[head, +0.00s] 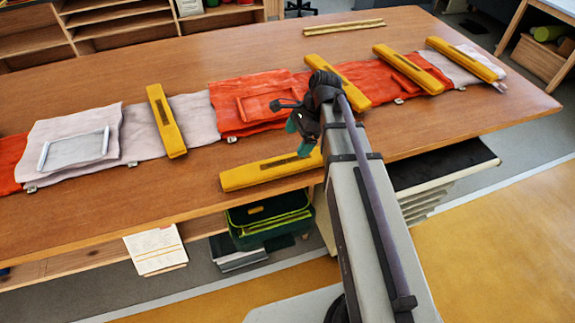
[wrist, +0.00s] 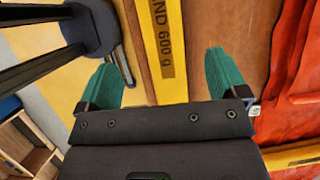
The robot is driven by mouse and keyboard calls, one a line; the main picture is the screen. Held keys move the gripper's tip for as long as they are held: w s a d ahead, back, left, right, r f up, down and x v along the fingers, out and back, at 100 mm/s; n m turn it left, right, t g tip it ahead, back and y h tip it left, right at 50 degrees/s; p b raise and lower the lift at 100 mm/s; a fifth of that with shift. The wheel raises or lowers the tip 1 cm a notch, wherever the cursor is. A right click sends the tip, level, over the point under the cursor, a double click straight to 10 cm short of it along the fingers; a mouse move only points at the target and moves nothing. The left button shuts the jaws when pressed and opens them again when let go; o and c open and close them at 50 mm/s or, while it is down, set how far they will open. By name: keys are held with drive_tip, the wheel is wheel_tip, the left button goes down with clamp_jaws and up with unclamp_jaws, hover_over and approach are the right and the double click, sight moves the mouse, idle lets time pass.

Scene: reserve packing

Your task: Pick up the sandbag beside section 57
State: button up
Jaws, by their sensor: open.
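A yellow sandbag (head: 255,175) lies on bare wood near the table's front edge, below the orange cloth section. In the wrist view it is the yellow bar (wrist: 166,45) with black lettering ending "ND 600 g", lying between my fingers. My gripper (head: 299,137) is open and empty, just over the right part of this sandbag in the head view. Its two green fingers (wrist: 163,68) stand on either side of the sandbag, apart from it. Its right end is partly hidden by my arm. I cannot read any section number.
Several other yellow sandbags, such as one at left (head: 166,120), lie across the orange and pale cloth strip (head: 190,112). Thin yellow bars (head: 343,25) lie at the back. A green crate (head: 268,222) stands below the front edge. The table's front left is clear.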

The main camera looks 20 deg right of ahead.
sight(287, 161)
drive_tip(key=b+x, duration=0.5)
drive_tip(key=shift+d+f, duration=0.2)
drive_tip(key=shift+d, duration=0.05)
drive_tip(key=shift+a+f+b, duration=0.15)
drive_tip(key=shift+f+b, duration=0.2)
drive_tip(key=shift+r, duration=0.15)
drive_tip(key=b+x, duration=0.4)
drive_tip(key=x, duration=0.1)
drive_tip(key=shift+w+b, duration=0.1)
drive_tip(key=shift+b, duration=0.25)
drive_tip(key=c, duration=1.4)
wheel_tip(287, 161, up, 10)
drive_tip(key=p, duration=1)
drive_tip(key=shift+r+p, duration=0.2)
drive_tip(key=shift+p, duration=0.2)
